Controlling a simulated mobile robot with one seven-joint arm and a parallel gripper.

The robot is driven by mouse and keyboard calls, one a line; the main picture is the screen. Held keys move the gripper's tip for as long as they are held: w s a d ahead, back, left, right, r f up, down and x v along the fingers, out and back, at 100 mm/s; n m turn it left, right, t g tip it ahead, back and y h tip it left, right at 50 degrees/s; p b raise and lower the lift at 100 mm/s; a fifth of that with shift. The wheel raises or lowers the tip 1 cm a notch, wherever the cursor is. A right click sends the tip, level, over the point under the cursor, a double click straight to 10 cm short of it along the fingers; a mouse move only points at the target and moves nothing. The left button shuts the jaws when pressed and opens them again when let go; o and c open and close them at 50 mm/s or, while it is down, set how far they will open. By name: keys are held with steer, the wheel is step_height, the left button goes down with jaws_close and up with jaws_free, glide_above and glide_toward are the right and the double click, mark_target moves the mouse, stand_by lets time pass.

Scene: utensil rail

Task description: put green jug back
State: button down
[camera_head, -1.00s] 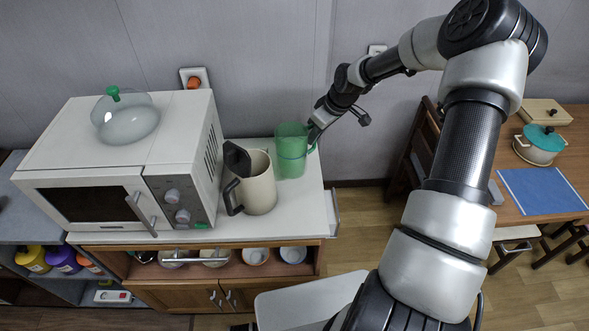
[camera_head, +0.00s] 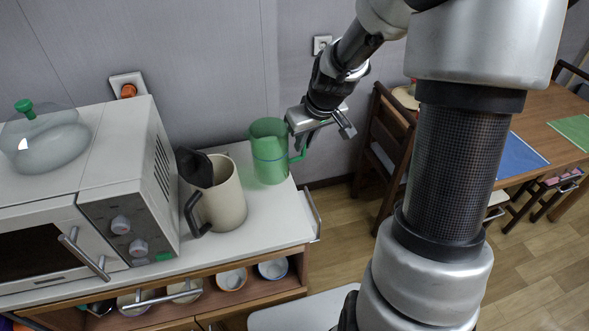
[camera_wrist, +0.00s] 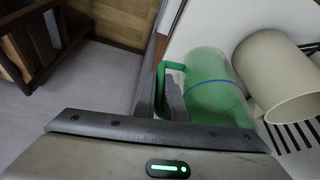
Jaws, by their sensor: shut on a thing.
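The green jug (camera_head: 268,155) is see-through with a blue band. It is upright at the right end of the white counter (camera_head: 262,222), and I cannot tell whether it touches the top. My gripper (camera_head: 301,143) is to its right, shut on the jug's handle. The wrist view shows the jug (camera_wrist: 215,90) on its side in the picture, with its green handle at my gripper's fingers (camera_wrist: 168,98). Part of the handle is hidden by the fingers.
A beige kettle (camera_head: 222,196) with a dark handle and raised lid stands just left of the jug. A white microwave (camera_head: 110,190) with a glass lid (camera_head: 45,145) on it is further left. A wooden chair (camera_head: 385,150) and table (camera_head: 550,150) are at the right.

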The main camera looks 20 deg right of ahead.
mark_target(305, 156)
steer(key=shift+f, duration=3)
steer(key=shift+f+b, duration=0.2)
steer(key=shift+b, duration=0.15)
steer(key=c, duration=1.8)
jaws_free()
steer(key=shift+s+r, duration=0.1)
steer(key=shift+r, duration=0.45)
steer(key=p+v, duration=0.1)
steer(key=v, duration=1)
steer(key=shift+s+r, duration=0.1)
steer(key=shift+s, duration=0.1)
